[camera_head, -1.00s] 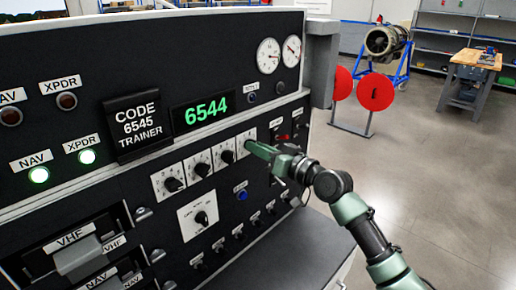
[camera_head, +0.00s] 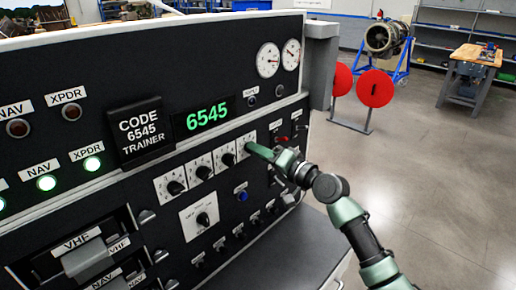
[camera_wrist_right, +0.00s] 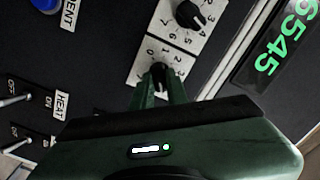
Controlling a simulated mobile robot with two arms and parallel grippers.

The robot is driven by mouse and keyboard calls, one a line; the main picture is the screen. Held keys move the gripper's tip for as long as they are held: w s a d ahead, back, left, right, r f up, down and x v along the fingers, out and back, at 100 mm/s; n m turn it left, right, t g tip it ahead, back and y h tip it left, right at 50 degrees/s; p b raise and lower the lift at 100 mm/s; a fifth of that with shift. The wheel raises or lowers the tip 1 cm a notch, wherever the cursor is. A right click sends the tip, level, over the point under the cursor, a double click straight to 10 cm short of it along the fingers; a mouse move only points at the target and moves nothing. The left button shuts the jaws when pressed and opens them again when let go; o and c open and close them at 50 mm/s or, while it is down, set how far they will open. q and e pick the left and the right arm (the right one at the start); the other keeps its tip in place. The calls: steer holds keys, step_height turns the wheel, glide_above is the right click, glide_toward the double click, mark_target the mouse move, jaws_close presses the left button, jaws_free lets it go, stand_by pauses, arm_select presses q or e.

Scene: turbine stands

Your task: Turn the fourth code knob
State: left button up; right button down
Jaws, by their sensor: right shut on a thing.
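The fourth code knob (camera_wrist_right: 158,76) is the rightmost in a row of black knobs on white dial plates. My right gripper (camera_wrist_right: 158,88) is shut on it, one finger on each side, in the right wrist view. In the head view the right gripper (camera_head: 250,148) covers most of this knob. The third code knob (camera_head: 228,159) is beside it on the left. The green display (camera_head: 207,114) reads 6545. My left gripper is not in view.
A larger selector knob (camera_head: 203,219) and a blue button (camera_head: 243,197) sit below the row. Red discs (camera_head: 375,89) on a stand and a wooden-topped table (camera_head: 476,56) stand on the open floor to the right.

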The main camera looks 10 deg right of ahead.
steer(key=shift+m, duration=0.5)
steer(key=c, duration=1.4)
jaws_free()
steer(key=b+v, duration=0.2)
steer(key=v, duration=0.5)
steer(key=shift+s+d, duration=0.25)
steer(key=shift+s, duration=0.05)
steer(key=shift+f, duration=0.1)
